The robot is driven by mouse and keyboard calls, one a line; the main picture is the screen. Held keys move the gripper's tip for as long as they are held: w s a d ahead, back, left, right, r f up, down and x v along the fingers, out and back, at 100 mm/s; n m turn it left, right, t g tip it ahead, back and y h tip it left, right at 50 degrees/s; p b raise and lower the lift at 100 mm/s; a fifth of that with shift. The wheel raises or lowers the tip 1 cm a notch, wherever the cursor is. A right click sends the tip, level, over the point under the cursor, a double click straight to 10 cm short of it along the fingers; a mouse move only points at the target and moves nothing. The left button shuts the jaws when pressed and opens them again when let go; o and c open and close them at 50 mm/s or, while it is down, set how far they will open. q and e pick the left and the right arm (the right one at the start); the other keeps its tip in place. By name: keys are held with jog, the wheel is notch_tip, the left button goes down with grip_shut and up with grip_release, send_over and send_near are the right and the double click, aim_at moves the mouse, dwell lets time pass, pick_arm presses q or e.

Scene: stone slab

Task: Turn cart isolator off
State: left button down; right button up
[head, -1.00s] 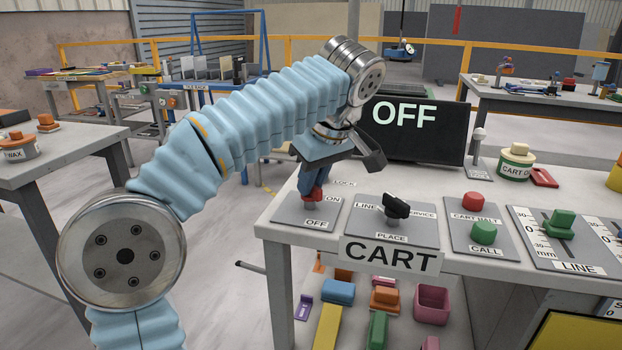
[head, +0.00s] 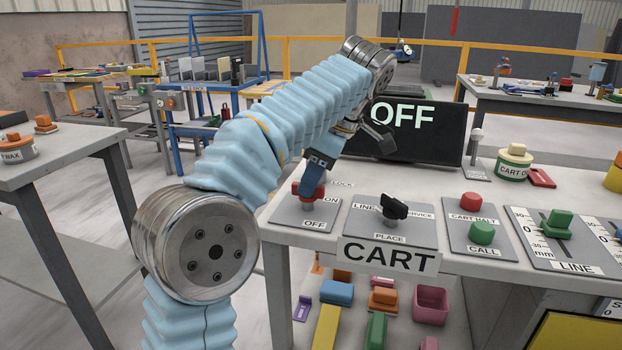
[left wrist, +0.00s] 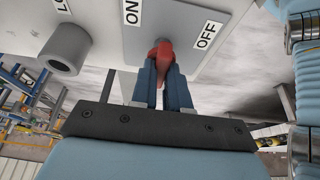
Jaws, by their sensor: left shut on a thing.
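The cart isolator is a red rotary handle (head: 309,192) on a grey plate (head: 290,211) at the left end of the CART bench, with ON and OFF labels beside it. My left gripper (head: 312,188) reaches down from above, its blue fingers shut on the red handle. In the left wrist view, the handle (left wrist: 161,52) sits between the fingertips (left wrist: 163,72), with ON to its left and OFF to its right. The fingers hide part of the handle, so its exact angle is hard to tell. A dark screen (head: 440,145) behind reads OFF. My right gripper is not in view.
A black selector knob (head: 394,207) stands just right of the isolator plate. Farther right are a red button (head: 471,200), a green button (head: 482,233) and a green slider (head: 558,223). A grey cylinder (left wrist: 66,49) stands close left of the gripper in the left wrist view.

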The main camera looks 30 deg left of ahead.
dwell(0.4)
pick_arm(q)
jog(key=c, duration=1.1)
grip_release()
